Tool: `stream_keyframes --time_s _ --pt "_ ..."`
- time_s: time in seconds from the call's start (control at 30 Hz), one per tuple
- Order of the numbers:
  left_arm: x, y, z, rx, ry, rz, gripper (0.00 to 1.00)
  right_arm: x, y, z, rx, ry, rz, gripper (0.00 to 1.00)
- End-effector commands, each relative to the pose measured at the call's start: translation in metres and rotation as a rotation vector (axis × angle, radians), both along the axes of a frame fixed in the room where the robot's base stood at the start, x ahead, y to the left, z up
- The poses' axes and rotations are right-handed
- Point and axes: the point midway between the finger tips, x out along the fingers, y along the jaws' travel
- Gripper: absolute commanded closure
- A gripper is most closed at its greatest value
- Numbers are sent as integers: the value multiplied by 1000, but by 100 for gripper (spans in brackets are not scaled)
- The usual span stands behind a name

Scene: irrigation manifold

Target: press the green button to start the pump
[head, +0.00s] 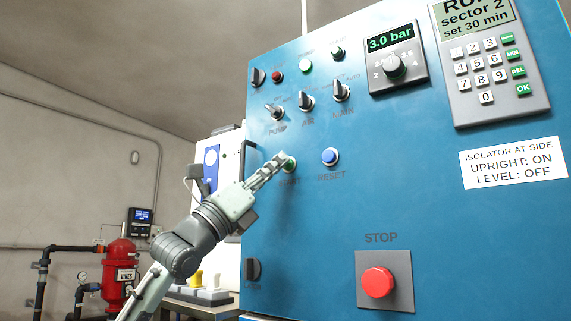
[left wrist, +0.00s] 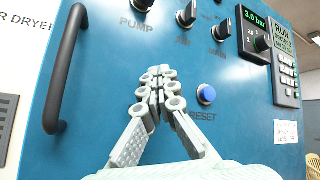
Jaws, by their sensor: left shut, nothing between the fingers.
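The green button (head: 291,165) is on the blue panel (head: 220,285), left of the blue reset button (head: 330,157). Only its edge shows past my fingertips, and its label is partly covered. My left gripper (head: 281,162) is shut and empty, its fingertips at the green button; I cannot tell whether they touch it or whether it is pressed in. In the left wrist view the shut fingers (left wrist: 158,78) point at the panel and hide the green button, with the blue reset button (left wrist: 206,94) to their right. My right gripper is not in view.
A red stop button (head: 378,282) sits lower on the panel. Above are the pump, air and main switches (head: 307,101), a pressure display (head: 391,42) reading 3.0 bar and a keypad (head: 487,70). A black handle (left wrist: 66,70) sticks out left of the fingers.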

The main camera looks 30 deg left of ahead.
Motion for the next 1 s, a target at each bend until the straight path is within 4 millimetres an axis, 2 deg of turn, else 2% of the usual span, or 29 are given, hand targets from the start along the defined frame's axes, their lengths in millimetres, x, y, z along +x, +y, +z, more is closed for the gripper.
stream_keyframes --time_s 0.3,0.67,1.0 --pt "-14 1 -2 1 1 2 100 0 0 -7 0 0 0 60" --pt "-18 1 -2 2 -1 2 100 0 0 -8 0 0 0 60" --pt "-51 4 -3 3 0 2 100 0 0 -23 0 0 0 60"
